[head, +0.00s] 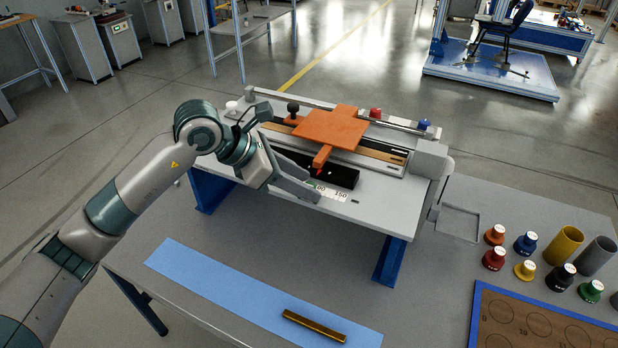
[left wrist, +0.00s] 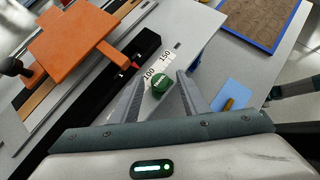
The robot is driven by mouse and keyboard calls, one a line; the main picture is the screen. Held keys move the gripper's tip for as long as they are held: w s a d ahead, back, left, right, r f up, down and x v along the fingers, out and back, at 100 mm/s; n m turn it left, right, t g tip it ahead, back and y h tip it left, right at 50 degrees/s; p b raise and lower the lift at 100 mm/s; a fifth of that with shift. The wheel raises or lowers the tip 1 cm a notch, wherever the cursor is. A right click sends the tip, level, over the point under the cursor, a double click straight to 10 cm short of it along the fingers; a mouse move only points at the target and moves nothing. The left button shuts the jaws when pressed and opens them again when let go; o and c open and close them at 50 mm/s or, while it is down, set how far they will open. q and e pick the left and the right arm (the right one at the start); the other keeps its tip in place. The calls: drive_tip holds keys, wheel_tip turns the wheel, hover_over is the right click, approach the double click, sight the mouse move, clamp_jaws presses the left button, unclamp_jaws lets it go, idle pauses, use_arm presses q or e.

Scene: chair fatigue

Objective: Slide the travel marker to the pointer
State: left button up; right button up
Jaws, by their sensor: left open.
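The green round travel marker (left wrist: 160,86) sits on the white number scale (left wrist: 164,62), near the 100 mark. In the head view it is mostly hidden behind my left gripper (head: 312,188). The orange carriage (head: 330,128) has an arm (head: 322,157) reaching over the black strip toward the scale. A small red tip, which looks like the pointer (left wrist: 135,65), is at the end of this arm, between the 100 and 150 marks. In the left wrist view my left gripper (left wrist: 165,76) is open, with a finger on each side of the marker. Whether they touch it is unclear.
The rig's bench (head: 375,208) stands on blue legs above a grey table. A blue mat (head: 215,280) with a brass bar (head: 314,326) lies in front. Coloured weights and cups, a yellow cup (head: 564,245) among them, stand at right. A black knob (head: 293,108) rises beside the carriage.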

use_arm(q)
drive_tip(key=shift+x, duration=1.15)
clamp_jaws()
drive_tip(key=shift+a+f+b, duration=0.1)
drive_tip(key=shift+f+b, duration=0.1)
drive_tip(key=shift+b, duration=0.8)
drive_tip(key=shift+r, duration=0.2)
unclamp_jaws()
